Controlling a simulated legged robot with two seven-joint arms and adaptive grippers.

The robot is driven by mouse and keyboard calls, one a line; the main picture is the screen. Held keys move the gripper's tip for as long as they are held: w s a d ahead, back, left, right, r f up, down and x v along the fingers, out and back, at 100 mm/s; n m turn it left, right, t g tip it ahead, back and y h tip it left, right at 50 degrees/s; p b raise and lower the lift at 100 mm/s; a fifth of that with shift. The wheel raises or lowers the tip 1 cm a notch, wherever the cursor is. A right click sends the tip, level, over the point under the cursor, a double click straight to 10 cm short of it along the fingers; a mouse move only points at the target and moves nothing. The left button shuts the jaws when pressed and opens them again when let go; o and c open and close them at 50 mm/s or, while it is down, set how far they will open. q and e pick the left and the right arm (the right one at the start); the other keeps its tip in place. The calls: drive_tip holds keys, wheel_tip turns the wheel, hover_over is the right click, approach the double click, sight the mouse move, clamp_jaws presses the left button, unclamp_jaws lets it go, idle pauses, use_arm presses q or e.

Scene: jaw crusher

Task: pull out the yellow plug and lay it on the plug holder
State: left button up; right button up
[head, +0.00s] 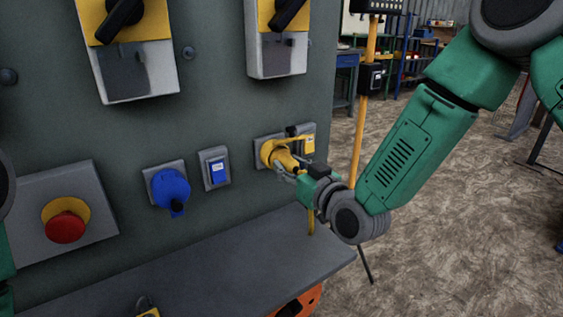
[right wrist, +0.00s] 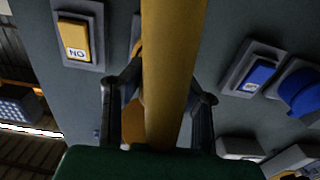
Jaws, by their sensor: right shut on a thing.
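The yellow plug (head: 284,159) is at the yellow socket (head: 265,149) on the right side of the grey panel; how deep it sits is hard to tell. My right gripper (head: 290,170) is shut on the plug, coming from the right. In the right wrist view, a yellow shaft (right wrist: 172,70) runs up the middle between the two dark fingers (right wrist: 158,110), and part of the plug behind it is hidden. A small yellow and black piece (head: 148,312) is cut off at the bottom edge; I cannot tell whether it is the plug holder. My left gripper is out of view.
A grey shelf (head: 220,262) juts out below the panel. A blue plug (head: 171,187), a blue switch (head: 216,171) and a red button (head: 66,226) are on the panel to the left. A yellow post (head: 359,135) stands behind my right forearm. Open floor lies right.

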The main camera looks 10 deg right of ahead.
sight(296, 171)
drive_tip(key=shift+s, duration=0.1)
drive_tip(key=shift+c, duration=0.4)
drive_tip(key=shift+s, duration=0.1)
drive_tip(key=shift+s+d, duration=0.1)
drive_tip(key=shift+s, duration=0.1)
drive_tip(key=shift+v, duration=2.3)
drive_tip(key=shift+f, duration=0.1)
